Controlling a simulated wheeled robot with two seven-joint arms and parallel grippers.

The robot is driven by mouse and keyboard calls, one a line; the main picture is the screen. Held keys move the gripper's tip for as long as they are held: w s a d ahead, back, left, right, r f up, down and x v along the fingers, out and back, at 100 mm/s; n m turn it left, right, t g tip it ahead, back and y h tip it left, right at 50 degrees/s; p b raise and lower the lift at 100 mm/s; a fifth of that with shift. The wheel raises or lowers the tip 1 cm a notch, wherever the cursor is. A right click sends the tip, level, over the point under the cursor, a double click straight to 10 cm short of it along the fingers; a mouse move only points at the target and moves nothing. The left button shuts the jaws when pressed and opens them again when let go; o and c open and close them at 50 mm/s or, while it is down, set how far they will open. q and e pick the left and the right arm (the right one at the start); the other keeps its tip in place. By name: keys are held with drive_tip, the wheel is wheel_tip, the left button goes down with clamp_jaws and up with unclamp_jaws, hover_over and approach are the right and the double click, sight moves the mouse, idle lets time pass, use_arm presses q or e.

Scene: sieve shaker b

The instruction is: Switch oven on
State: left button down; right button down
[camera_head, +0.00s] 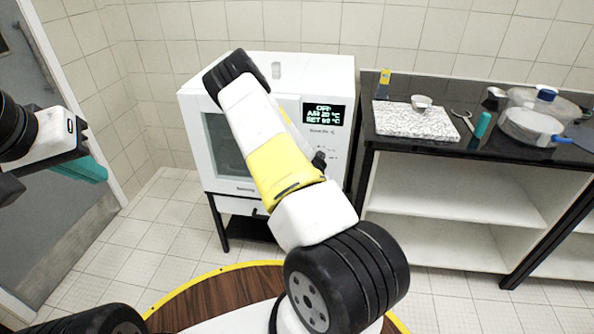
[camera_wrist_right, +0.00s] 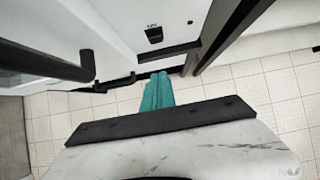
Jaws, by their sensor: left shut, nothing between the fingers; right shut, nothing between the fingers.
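The oven (camera_head: 300,68) is a white box with a glass door, standing on a dark-legged stand. Its display (camera_head: 323,114) reads OFF, with air about 20 °C and a second line that seems to read 60 °C. In the right wrist view a black switch (camera_wrist_right: 153,35) with a small label sits on a white panel. My right gripper (camera_wrist_right: 157,90) is shut and empty, its teal fingers below the switch in the picture; I cannot tell whether they touch the panel. My arm hides this gripper in the head view. My left gripper (camera_head: 88,170) is shut and empty, at far left, away from the oven.
A black handle (camera_wrist_right: 60,65) sticks out from the oven front beside the right fingers. Tiled floor (camera_head: 150,235) is clear at left.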

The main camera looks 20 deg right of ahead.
drive_tip(key=w+d+f, duration=0.4)
drive_tip(key=w+f, duration=0.3)
drive_tip(key=shift+w+d, duration=0.35)
drive_tip(key=shift+d, duration=0.05)
drive_tip(key=shift+r, duration=0.1)
drive_tip(key=shift+w+d+r, duration=0.15)
drive_tip(key=shift+w, duration=0.1)
drive_tip(key=shift+r, duration=0.8)
